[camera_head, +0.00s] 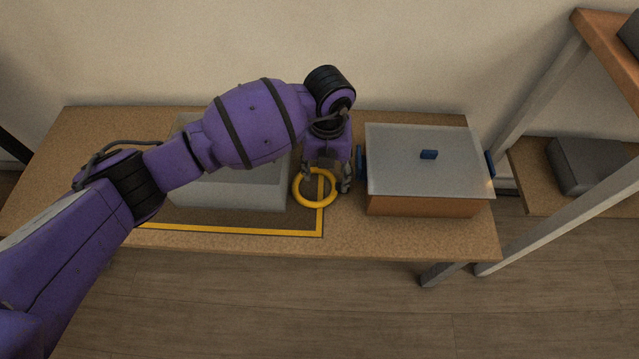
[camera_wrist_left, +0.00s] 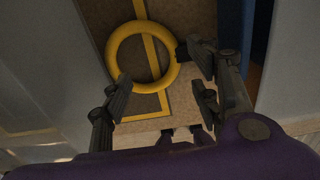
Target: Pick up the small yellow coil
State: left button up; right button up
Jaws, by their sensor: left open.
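The small yellow coil (camera_head: 316,205) is a ring on the wooden table between a grey bin and a lidded box. In the left wrist view the open gripper (camera_wrist_left: 158,78) has dark fingers near the coil's lower and right edges, with nothing held. Whether a finger touches the coil I cannot tell. My right gripper is not in view.
The grey bin (camera_head: 230,193) stands close on the left, partly behind my arm. The orange-brown box (camera_head: 425,205) with a grey lid (camera_head: 400,165) and blue handles stands close on the right. A shelf rack (camera_head: 535,95) stands farther right. The table's front strip is clear.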

aim_at(327, 190)
pick_arm(q)
jog(key=f+b, duration=0.1)
jog(key=f, duration=0.1)
jog(key=f+b, duration=0.1)
jog(key=f, duration=0.2)
jog(key=shift+w+d+f, duration=0.15)
jog(key=shift+d, duration=0.05)
jog(key=shift+c, duration=0.5)
grip_shut()
